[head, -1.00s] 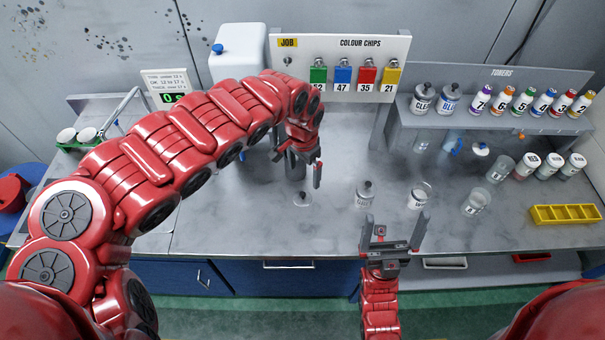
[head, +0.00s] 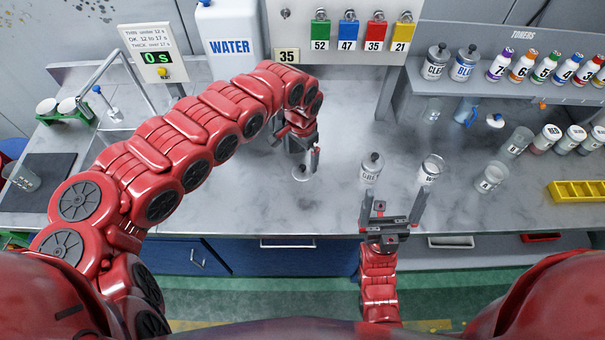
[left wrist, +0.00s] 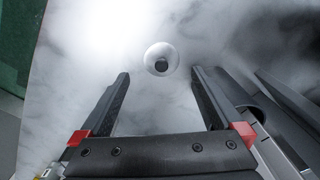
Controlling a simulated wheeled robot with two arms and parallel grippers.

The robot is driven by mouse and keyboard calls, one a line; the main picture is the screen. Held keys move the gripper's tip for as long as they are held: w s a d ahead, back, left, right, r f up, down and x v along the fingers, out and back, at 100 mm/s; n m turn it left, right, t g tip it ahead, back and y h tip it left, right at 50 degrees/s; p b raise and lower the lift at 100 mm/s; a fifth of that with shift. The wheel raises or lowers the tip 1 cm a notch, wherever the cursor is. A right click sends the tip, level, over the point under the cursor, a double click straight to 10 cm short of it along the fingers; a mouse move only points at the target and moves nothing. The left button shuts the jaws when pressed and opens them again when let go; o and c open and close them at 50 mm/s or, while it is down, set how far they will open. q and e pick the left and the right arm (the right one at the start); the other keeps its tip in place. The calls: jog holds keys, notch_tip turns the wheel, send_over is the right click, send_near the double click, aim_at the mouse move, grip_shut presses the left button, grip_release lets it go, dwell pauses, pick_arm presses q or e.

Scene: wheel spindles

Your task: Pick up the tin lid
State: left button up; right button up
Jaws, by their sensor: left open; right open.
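The tin lid (head: 301,175), a small pale disc with a dark knob, lies on the grey bench just below my left gripper in the head view. In the left wrist view the lid (left wrist: 161,52) lies ahead of the fingertips, between their lines, with its knob facing the camera. My left gripper (head: 299,152) is open and empty; it also shows in the left wrist view (left wrist: 160,78), with both fingers spread and apart from the lid. My right gripper (head: 394,205) is open and empty, over the bench's front edge.
Clear cups (head: 491,177) stand further right, near a yellow tray (head: 577,191). The toner shelf (head: 500,85) is at the back right.

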aim_at(303, 167)
pick_arm(q)
jog(key=shift+f, duration=0.5)
jog(key=shift+w+f+p, duration=0.15)
jog(key=shift+f+p, duration=0.15)
jog(key=shift+p, duration=0.05)
jog(key=f+p, duration=0.1)
jog(key=f, duration=0.2)
jog(key=shift+d+f, duration=0.15)
jog(key=shift+d, duration=0.05)
jog(key=shift+w+a+f+p, duration=0.15)
jog(key=shift+f+p, duration=0.15)
jog(key=shift+f, duration=0.35)
jog(key=c, duration=1.2)
jog(key=shift+c, duration=0.2)
jog(key=shift+r, duration=0.15)
